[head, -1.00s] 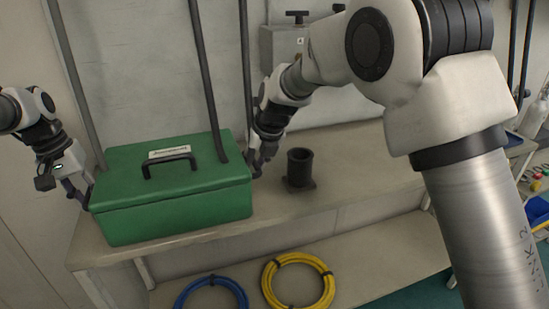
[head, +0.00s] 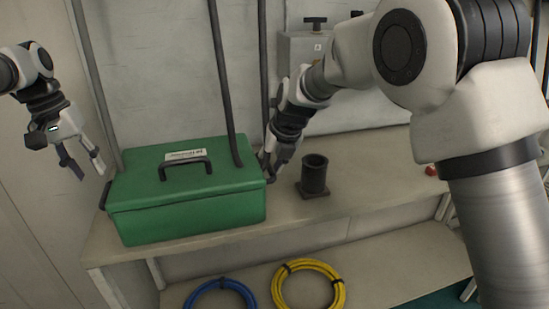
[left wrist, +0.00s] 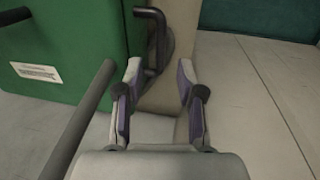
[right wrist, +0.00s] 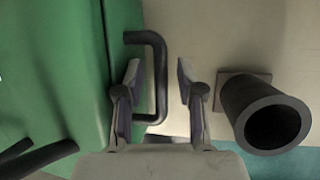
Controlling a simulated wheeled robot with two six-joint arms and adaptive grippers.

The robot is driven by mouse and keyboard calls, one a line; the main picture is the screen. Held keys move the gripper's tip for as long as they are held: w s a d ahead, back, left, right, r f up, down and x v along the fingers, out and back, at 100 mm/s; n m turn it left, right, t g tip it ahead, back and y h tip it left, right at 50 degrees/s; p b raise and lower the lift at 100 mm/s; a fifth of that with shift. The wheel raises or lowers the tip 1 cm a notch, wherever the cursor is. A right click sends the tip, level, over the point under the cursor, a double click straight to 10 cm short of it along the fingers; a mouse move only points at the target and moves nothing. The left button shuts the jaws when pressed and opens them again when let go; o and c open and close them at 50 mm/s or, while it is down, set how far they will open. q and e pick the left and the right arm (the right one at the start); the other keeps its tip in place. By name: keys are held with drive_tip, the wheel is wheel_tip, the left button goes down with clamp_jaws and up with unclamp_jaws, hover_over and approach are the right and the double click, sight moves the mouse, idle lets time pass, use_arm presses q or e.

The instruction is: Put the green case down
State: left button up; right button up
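The green case (head: 185,205), with a dark top handle (head: 187,165), sits flat on the upper shelf of the bench (head: 290,211). My left gripper (head: 90,173) is open and empty, up and left of the case. In the left wrist view the case's side handle (left wrist: 162,45) shows beyond the fingers, apart from them. My right gripper (head: 270,175) is at the case's right side. In the right wrist view its fingers are open, with the other side handle (right wrist: 160,80) between them; contact cannot be told.
A dark hollow cylinder (head: 314,175) on a square base stands close right of my right gripper. Dark vertical pipes (head: 221,85) stand at the case. Blue (head: 223,290) and yellow (head: 310,285) hose coils lie on the lower shelf.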

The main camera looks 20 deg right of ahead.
drive_tip(key=v, duration=0.4)
drive_tip(key=shift+r, duration=0.2)
drive_tip(key=s+d, duration=0.4)
drive_tip(key=s, duration=0.7)
drive_tip(key=shift+d+f, duration=0.15)
drive_tip(key=shift+d, duration=0.15)
